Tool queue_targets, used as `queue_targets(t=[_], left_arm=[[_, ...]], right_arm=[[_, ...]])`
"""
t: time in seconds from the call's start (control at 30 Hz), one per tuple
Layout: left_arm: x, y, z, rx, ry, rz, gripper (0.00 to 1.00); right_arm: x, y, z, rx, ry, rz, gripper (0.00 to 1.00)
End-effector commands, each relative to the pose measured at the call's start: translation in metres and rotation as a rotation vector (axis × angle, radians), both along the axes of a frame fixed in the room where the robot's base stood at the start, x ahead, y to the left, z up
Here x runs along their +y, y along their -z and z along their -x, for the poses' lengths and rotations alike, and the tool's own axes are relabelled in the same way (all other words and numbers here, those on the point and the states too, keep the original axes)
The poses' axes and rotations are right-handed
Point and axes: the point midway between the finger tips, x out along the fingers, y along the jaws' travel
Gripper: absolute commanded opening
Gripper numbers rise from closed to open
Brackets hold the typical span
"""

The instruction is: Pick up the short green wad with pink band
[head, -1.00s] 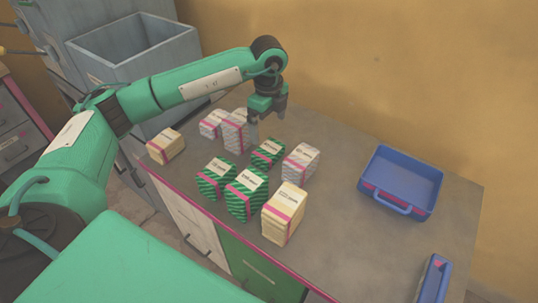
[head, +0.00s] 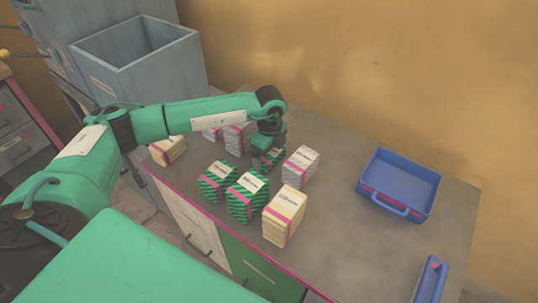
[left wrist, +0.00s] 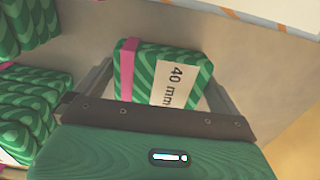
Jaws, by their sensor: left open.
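A green striped wad with a pink band (head: 272,158) stands on the table in the head view, partly hidden by my left gripper (head: 266,162). In the left wrist view the same wad (left wrist: 190,62) shows a white label reading "40 mm" and its pink band at the left. My left gripper (left wrist: 158,82) is open, with one finger on each side of this wad. I cannot tell whether the fingers touch it. Two larger green wads with pink bands (head: 216,181) (head: 247,197) stand nearer the front edge. My right gripper is not in view.
A white wad (head: 300,167) stands close at the right, a cream wad (head: 284,215) in front, another cream wad (head: 167,150) at the left, and white wads (head: 238,138) behind. A blue tray (head: 400,182) lies at the right. The table between is clear.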

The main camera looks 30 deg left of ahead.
Motion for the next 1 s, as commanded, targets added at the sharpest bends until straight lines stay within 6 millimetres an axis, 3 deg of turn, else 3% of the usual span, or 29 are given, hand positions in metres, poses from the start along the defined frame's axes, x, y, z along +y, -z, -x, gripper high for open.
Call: queue_targets(t=[0.1,0.27,0.67,0.87,1.0], left_arm=[[0.0,0.0,0.0,0.0,0.0,0.0,0.98],[0.0,0.0,0.0,0.0,0.0,0.0,0.67],[0.0,-0.007,0.0,-0.002,0.0,0.001,0.67],[0.0,-0.033,-0.001,-0.005,0.0,0.001,0.67],[0.0,-0.069,-0.001,-0.006,0.0,0.001,0.67]], right_arm=[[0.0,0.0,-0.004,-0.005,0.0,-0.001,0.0],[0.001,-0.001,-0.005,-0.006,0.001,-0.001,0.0],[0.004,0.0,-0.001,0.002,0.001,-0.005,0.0],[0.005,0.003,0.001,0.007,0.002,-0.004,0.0],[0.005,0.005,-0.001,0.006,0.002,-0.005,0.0]])
